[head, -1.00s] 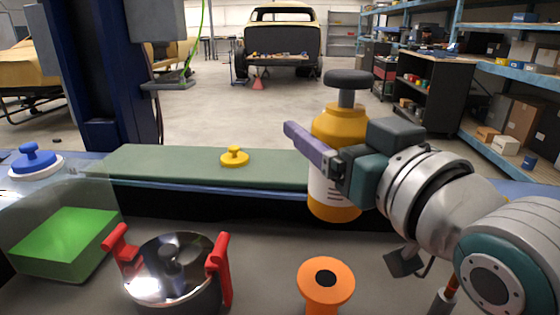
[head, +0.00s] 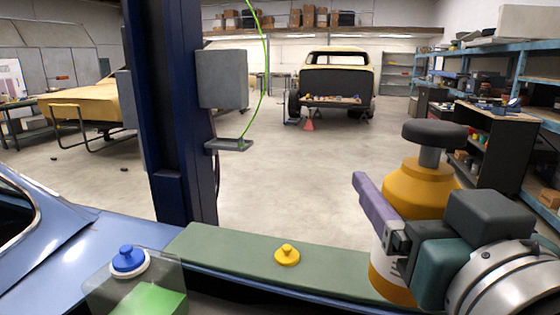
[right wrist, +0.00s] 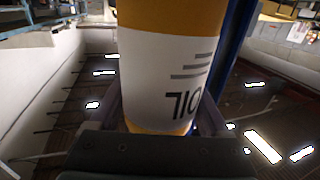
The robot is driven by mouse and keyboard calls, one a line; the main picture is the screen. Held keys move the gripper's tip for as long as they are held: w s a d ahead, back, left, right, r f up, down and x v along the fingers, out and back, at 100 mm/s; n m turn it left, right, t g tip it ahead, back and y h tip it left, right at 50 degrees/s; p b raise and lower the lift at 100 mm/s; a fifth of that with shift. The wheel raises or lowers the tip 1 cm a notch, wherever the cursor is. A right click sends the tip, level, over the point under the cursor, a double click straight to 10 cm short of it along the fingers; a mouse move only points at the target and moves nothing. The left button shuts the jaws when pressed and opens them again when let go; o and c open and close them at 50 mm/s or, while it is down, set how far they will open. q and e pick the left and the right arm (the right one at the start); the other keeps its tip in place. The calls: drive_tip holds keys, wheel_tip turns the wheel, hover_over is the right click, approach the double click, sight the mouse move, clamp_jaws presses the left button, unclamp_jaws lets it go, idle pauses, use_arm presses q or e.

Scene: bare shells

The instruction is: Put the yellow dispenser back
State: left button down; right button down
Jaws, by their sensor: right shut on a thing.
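The yellow dispenser (head: 419,189) has a dark round pump top and a white label band. It is upright at the right of the head view. My right gripper (head: 385,225) is shut on its body, and the far finger is partly hidden. In the right wrist view the dispenser (right wrist: 165,75) fills the middle between the fingers, with its label reading "OIL" upside down. My left gripper does not show.
A green ledge (head: 225,252) runs across the front with a small yellow knobbed piece (head: 287,256) on it. A clear box (head: 105,290) with a blue-knobbed lid (head: 129,260) and green content stands at the left. A blue post (head: 175,120) rises behind the ledge.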

drive_tip(key=s+d+r+m+h+p, duration=0.1)
drive_tip(key=s+r+m+h+p, duration=0.1)
drive_tip(key=r+p, duration=0.6)
drive_tip(key=s+d+r+m+g+h+p, duration=0.1)
drive_tip(key=s+r+h+p, duration=0.3)
drive_tip(key=r+p, duration=0.5)
drive_tip(key=s+d+r+m+g+h+p, duration=0.1)
drive_tip(key=s+d+r+m+h+p, duration=0.2)
drive_tip(key=r+p, duration=0.6)
wheel_tip(320, 180, up, 8)
drive_tip(key=shift+s+f, duration=0.2)
drive_tip(key=shift+s, duration=0.95)
